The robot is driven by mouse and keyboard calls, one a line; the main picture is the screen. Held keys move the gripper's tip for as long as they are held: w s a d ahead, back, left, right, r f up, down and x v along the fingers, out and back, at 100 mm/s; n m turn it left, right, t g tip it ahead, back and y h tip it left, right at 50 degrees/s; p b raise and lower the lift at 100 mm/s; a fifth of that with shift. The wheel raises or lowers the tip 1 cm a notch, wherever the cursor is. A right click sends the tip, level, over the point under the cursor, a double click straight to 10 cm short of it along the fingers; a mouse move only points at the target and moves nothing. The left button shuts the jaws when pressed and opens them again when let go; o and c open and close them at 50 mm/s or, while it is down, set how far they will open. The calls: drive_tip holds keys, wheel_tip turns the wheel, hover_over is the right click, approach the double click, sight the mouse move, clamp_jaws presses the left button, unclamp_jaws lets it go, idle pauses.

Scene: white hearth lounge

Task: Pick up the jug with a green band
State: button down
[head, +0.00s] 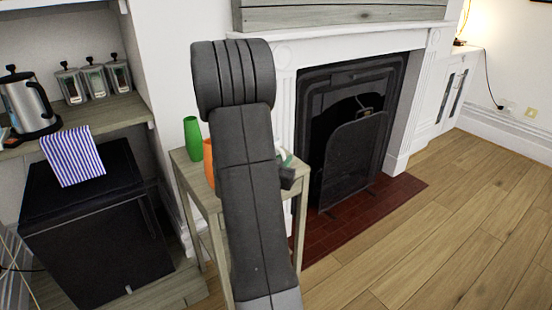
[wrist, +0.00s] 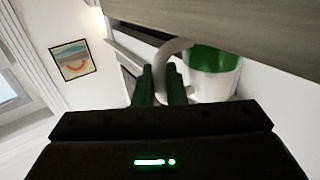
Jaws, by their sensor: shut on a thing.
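The white jug with a green band (wrist: 208,80) is at the right of centre in the wrist view, with its curved handle towards my gripper. My gripper (wrist: 161,80) is shut on that handle, which passes between the two dark fingers. In the head view a small white and green part of the jug (head: 283,156) shows beside my arm above the small table. My arm hides most of it and most of my gripper there. I cannot tell whether the jug touches the tabletop.
The small wooden table (head: 184,163) also carries a green vase (head: 192,140) and an orange vase (head: 208,160), partly behind my arm. A fireplace (head: 350,140) stands to the right. A black cabinet (head: 95,225) with a striped cloth (head: 72,157) stands left. Floor at right is clear.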

wheel_tip(320, 180, up, 10)
drive_tip(key=p, duration=0.3)
idle(0.6)
